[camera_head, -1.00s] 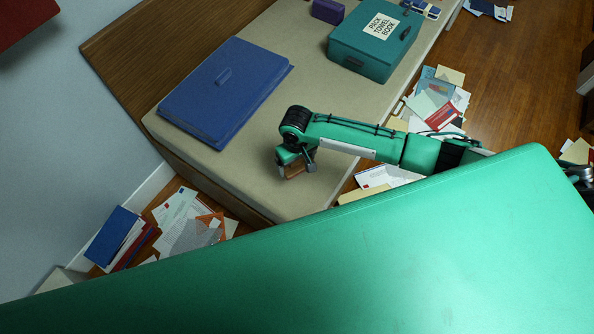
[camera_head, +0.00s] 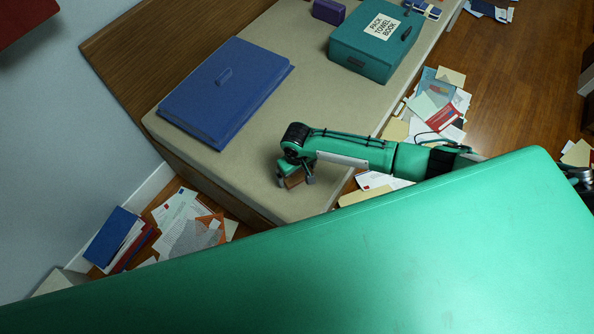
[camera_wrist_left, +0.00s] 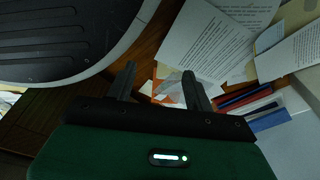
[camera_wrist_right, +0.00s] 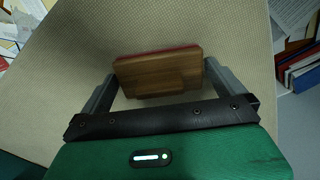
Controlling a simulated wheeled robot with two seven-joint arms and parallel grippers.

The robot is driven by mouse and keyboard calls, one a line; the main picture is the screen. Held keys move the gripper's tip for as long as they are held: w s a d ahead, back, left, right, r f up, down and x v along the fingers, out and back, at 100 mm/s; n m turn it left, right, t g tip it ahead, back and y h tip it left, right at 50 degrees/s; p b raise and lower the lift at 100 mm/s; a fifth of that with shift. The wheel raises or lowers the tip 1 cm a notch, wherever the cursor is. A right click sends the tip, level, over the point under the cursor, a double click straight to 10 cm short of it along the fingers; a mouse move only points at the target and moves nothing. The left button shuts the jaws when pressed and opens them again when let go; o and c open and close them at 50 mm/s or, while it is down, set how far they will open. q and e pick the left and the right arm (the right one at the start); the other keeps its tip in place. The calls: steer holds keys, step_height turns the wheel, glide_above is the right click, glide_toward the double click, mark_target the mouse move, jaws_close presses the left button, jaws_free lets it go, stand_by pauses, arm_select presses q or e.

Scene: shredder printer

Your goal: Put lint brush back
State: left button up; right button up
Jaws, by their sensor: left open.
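The lint brush (camera_wrist_right: 158,75), a wooden block with a red edge, sits between the two fingers of my right gripper (camera_head: 296,179) in the right wrist view. The fingers are at its two ends and it moves with the gripper, so they appear shut on it. In the head view the brush (camera_head: 293,181) is over the near end of the beige bench top (camera_head: 245,190); I cannot tell whether it touches the surface. My left gripper (camera_wrist_left: 160,88) is open and empty above papers on the floor, and is hidden in the head view.
A blue case (camera_head: 225,90), a teal box (camera_head: 375,42) with a label and a purple object (camera_head: 329,11) lie farther along the bench. Papers (camera_head: 438,105) litter the wooden floor. A round dark-topped thing (camera_wrist_left: 60,35) stands near my left gripper. The bench's near end is clear.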

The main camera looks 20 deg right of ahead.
arm_select(q)
steer(key=shift+d, duration=0.1)
arm_select(e)
steer(key=shift+r, duration=0.1)
steer(key=shift+r, duration=0.25)
step_height(320, 180, up, 10)
steer(key=shift+r+p, duration=0.25)
steer(key=shift+p, duration=0.25)
steer(key=shift+r, duration=0.3)
arm_select(q)
steer(key=shift+s+a+f, duration=0.25)
steer(key=shift+s+f, duration=0.2)
steer(key=shift+s, duration=0.05)
steer(key=shift+s+a+f, duration=0.25)
steer(key=shift+s+f, duration=0.15)
steer(key=shift+s, duration=0.1)
arm_select(e)
steer(key=shift+r, duration=0.25)
arm_select(q)
steer(key=shift+s+d, duration=0.15)
steer(key=shift+d, duration=0.05)
